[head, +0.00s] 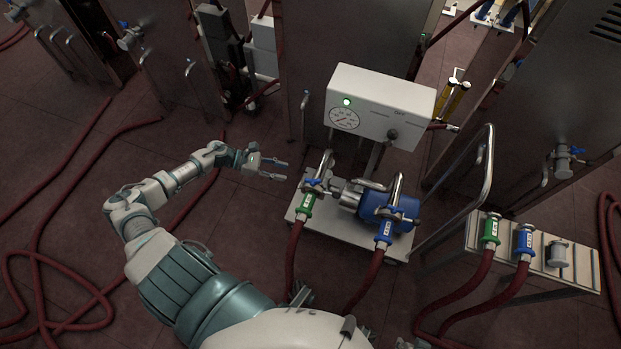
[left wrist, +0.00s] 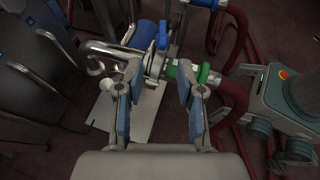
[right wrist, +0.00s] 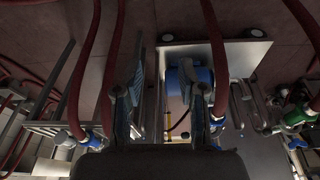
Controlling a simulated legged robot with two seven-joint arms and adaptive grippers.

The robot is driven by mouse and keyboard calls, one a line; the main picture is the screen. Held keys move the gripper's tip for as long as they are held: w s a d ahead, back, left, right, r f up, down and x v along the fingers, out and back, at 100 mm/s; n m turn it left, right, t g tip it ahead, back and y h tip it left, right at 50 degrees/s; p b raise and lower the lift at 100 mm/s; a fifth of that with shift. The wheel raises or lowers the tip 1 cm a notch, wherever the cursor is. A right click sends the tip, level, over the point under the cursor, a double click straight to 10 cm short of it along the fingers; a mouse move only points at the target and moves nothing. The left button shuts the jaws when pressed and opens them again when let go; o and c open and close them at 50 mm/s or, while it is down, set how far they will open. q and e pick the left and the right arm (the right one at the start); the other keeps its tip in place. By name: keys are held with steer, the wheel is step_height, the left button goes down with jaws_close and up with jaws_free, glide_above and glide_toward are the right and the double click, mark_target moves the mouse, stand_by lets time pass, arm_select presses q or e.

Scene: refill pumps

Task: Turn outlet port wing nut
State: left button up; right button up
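The pump (head: 388,208) has a blue motor and a silver head on a small metal cart. A green hose coupling (head: 305,206) and a blue hose coupling (head: 384,236) join its ports, near blue handles. I cannot clearly make out which small part is the outlet wing nut. My left gripper (head: 276,169) is open and empty, left of the green-coupled port and apart from it. In the left wrist view, the silver port (left wrist: 155,66), blue handle (left wrist: 162,41) and green coupling (left wrist: 203,75) show beyond its fingers. My right gripper (right wrist: 170,85) is open and empty.
A white control box (head: 380,105) with a gauge and green light stands behind the pump. A slatted rack (head: 475,232) with green and blue couplings stands at the right. Red hoses (head: 345,305) run across the floor and below the pump.

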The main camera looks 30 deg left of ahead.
mark_target(312, 180)
arm_select(q)
steer(key=x, duration=0.5)
steer(key=r+x, duration=0.1)
steer(key=x, duration=0.1)
steer(key=shift+d, duration=0.75)
steer(key=shift+w+d+f, duration=0.85)
steer(key=shift+d+f, duration=0.15)
steer(key=shift+d, duration=0.1)
steer(key=shift+w+f+b, duration=0.25)
steer(key=shift+f+b, duration=0.05)
steer(key=shift+f, duration=0.05)
steer(key=shift+d+r, duration=0.15)
steer(key=shift+d, duration=0.2)
steer(key=shift+d+r, duration=0.1)
steer(key=shift+d, duration=0.25)
jaws_close()
steer(key=shift+a, duration=0.1)
arm_select(e)
steer(key=w, duration=0.1)
steer(key=w+t, duration=0.1)
steer(key=w, duration=0.1)
steer(key=shift+d+f, duration=0.15)
steer(key=shift+d, duration=0.15)
